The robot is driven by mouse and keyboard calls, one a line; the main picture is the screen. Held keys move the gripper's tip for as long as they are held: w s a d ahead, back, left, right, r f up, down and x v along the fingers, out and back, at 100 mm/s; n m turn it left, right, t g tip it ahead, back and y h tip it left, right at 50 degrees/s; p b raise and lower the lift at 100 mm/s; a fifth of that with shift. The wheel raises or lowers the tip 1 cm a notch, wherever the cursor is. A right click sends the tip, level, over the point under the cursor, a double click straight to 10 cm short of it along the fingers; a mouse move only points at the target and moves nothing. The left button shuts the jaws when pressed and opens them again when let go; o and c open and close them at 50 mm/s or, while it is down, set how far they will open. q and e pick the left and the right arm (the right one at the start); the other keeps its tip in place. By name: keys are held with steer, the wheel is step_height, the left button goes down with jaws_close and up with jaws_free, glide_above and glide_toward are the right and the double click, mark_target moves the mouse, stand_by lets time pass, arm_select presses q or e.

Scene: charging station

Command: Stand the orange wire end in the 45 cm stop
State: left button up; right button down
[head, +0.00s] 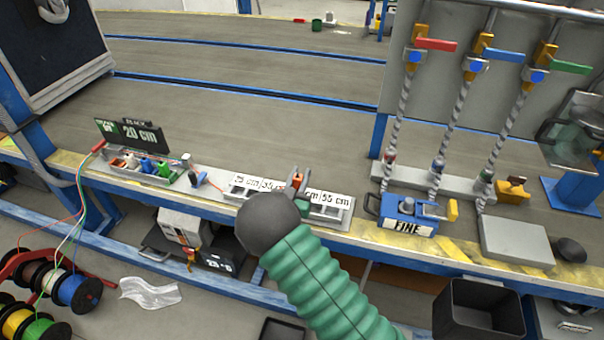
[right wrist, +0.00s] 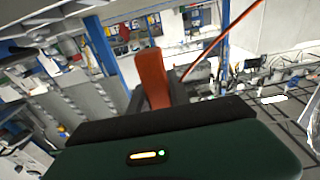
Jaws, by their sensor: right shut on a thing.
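The orange wire end (head: 298,181) is an orange block in my right gripper (head: 294,183), over the middle of the length-stop rack (head: 344,214). It stands up large in the right wrist view (right wrist: 152,78), with a thin orange wire (right wrist: 222,40) running up to the right. The rack carries white labels: 25 cm (head: 244,180), 35 cm partly covered, one reading only "cm" (head: 311,194), and 55 cm (head: 336,199). My gripper and dark wrist hide the 45 cm stop. I cannot tell whether the end touches the rack. My left gripper is out of view.
A tray of coloured pieces (head: 145,178) with a 20 cm sign (head: 138,134) stands left of the rack. A blue box marked FINE (head: 405,228) and twisted cables on a board stand right. Wire spools (head: 75,290) lie lower left. The belt behind (head: 240,110) is clear.

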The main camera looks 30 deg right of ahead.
step_height(320, 180, down, 2)
steer(key=shift+d+f+b, duration=0.15)
steer(key=shift+f+b, duration=0.1)
steer(key=shift+b, duration=0.35)
steer(key=shift+d+f, duration=0.3)
steer(key=shift+f, duration=0.15)
steer(key=shift+a+r, duration=0.15)
steer(key=shift+a, duration=0.1)
steer(key=shift+d, duration=0.25)
steer(key=shift+a, duration=0.15)
steer(key=shift+f+b, duration=1.35)
steer(key=shift+f, duration=0.65)
steer(key=c, duration=1.1)
jaws_free()
steer(key=shift+c, duration=0.2)
